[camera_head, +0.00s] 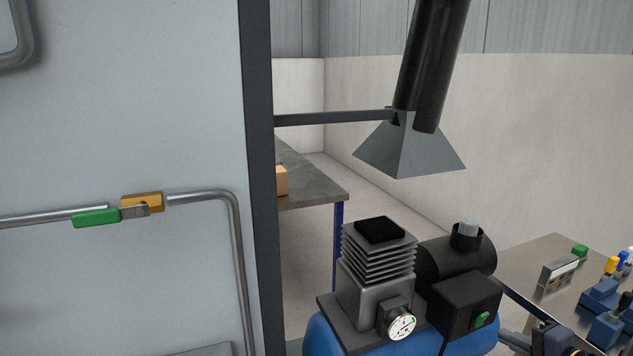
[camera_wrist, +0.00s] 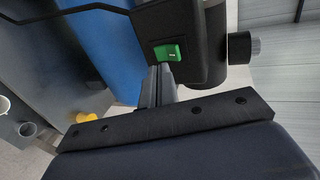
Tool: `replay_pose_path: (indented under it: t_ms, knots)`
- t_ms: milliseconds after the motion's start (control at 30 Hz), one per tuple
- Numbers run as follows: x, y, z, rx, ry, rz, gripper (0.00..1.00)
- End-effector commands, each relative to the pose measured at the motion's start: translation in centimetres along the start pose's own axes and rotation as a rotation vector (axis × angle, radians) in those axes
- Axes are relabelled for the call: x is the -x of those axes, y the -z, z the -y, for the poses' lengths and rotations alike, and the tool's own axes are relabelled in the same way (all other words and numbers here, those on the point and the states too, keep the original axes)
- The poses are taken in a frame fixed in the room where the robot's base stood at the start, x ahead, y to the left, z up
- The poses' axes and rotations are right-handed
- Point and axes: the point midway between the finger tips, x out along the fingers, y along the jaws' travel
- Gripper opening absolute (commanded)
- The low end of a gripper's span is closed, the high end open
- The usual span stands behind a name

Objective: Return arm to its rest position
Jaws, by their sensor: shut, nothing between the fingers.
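My gripper (camera_head: 506,337) is at the lower right of the head view, just right of the air compressor's black box (camera_head: 462,304). In the wrist view its two grey fingers (camera_wrist: 158,72) are together and empty. Their tips are close below the compressor's green switch (camera_wrist: 168,52), apart from it or touching, I cannot tell. The switch also shows in the head view (camera_head: 481,320). The compressor has a grey finned block (camera_head: 376,270), a round gauge (camera_head: 402,326) and a blue tank (camera_head: 335,340). My arm beyond the gripper is mostly out of the head view.
A table (camera_head: 540,255) at the right holds several small blue, yellow and green parts. A large grey panel (camera_head: 120,110) with a pipe and a yellow-and-green valve (camera_head: 141,203) fills the left. A grey hood (camera_head: 409,150) hangs above the compressor. Another table (camera_head: 310,180) stands behind.

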Motion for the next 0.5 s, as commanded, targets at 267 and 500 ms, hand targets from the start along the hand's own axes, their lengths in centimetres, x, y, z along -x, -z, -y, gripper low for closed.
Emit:
replay_pose_path:
  t_ms: [267,500]
  knots:
    - [1.8,-0.1,0.1,0.001,-0.035,-0.001,0.00]
    - [2.8,-0.2,0.2,-0.001,-0.036,0.002,0.00]
